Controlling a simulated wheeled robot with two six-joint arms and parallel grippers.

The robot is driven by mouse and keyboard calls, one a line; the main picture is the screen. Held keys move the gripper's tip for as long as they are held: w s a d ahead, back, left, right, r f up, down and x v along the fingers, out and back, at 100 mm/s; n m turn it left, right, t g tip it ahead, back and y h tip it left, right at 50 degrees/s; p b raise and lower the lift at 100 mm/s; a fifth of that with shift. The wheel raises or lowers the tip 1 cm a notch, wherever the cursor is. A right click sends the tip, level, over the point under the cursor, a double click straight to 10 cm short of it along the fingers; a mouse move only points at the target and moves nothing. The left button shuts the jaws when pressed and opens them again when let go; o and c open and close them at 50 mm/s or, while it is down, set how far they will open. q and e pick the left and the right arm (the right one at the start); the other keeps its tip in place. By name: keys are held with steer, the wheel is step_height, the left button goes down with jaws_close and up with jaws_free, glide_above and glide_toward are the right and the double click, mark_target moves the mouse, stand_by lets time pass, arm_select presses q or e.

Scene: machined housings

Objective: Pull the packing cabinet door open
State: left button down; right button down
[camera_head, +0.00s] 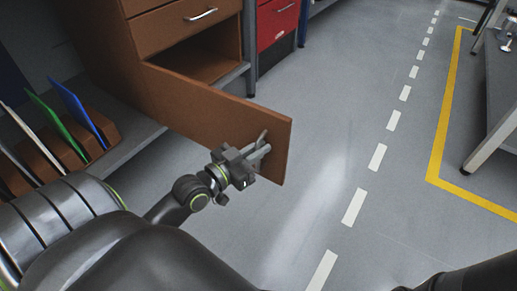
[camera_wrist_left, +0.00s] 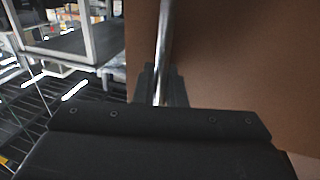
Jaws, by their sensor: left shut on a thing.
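The packing cabinet is brown, with drawers (camera_head: 175,22) above an opening (camera_head: 190,62). Its door (camera_head: 215,110) stands swung out from the cabinet, and part of the inside shows behind it. My left gripper (camera_head: 258,152) is at the door's free end, shut on the metal door handle (camera_head: 263,137). In the left wrist view the handle (camera_wrist_left: 163,45) runs up from between the fingers (camera_wrist_left: 160,88), beside the brown door face (camera_wrist_left: 240,60). My right gripper is not in view; only a dark part of my own body shows at the lower right.
A rack with blue (camera_head: 78,108), green (camera_head: 55,127) and white panels stands at the left. A red drawer unit (camera_head: 277,22) is behind the door. The grey floor right of the door is clear up to a table leg (camera_head: 492,142).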

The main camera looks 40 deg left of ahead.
arm_select(q)
steer(key=c, duration=1.6)
jaws_free()
steer(key=shift+a, duration=0.1)
steer(key=shift+c, duration=0.2)
steer(key=v, duration=1.7)
steer(key=shift+s, duration=0.25)
